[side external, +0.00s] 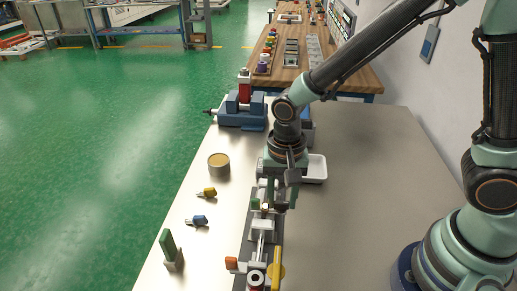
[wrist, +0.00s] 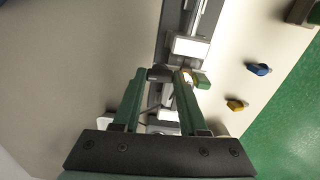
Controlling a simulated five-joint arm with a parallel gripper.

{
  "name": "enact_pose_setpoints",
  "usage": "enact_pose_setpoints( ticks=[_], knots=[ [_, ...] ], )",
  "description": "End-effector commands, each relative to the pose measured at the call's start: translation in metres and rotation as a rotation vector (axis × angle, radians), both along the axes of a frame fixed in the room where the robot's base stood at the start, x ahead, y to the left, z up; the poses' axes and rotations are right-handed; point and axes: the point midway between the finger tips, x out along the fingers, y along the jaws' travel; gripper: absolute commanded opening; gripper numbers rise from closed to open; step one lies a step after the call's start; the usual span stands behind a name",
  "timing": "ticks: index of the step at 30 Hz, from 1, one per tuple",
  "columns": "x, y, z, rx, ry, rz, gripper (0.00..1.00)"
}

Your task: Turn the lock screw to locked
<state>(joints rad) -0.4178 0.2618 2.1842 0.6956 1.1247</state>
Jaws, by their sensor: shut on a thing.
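A long grey rail fixture (side external: 266,222) with pale metal blocks lies along the table below my arm. My gripper (side external: 266,207) is lowered onto its middle, pointing down. In the wrist view my gripper (wrist: 173,76) has its two green fingers on either side of a small part at the rail, which I take as the lock screw; the fingertips mostly hide it. Its locked or unlocked position cannot be read. A small green block (wrist: 202,80) sits just right of the right fingertip. A white block (wrist: 190,46) on the rail is just beyond the tips.
An orange knob (side external: 231,263) and a yellow lever (side external: 278,268) are at the rail's near end. A blue vise (side external: 240,114), a round tin (side external: 219,164), yellow (side external: 207,193) and blue (side external: 197,220) small parts and a green upright piece (side external: 168,246) stand to the left. The table's right side is clear.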

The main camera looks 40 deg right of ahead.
Motion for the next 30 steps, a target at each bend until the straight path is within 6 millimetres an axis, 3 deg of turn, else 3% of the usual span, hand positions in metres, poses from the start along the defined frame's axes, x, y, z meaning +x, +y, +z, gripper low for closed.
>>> enact_pose_setpoints(
  ticks=[21,22,24,30],
  knots=[
    [0.0007,0.0003,0.0006,0.001,-0.002,-0.079,0.00],
    [0.0007,0.0003,0.0006,0.001,-0.002,-0.079,0.46],
    [0.0007,0.0003,0.0005,0.001,-0.002,-0.079,0.72],
    [0.0003,0.0002,0.0003,0.001,-0.001,-0.079,0.72]
  ],
)
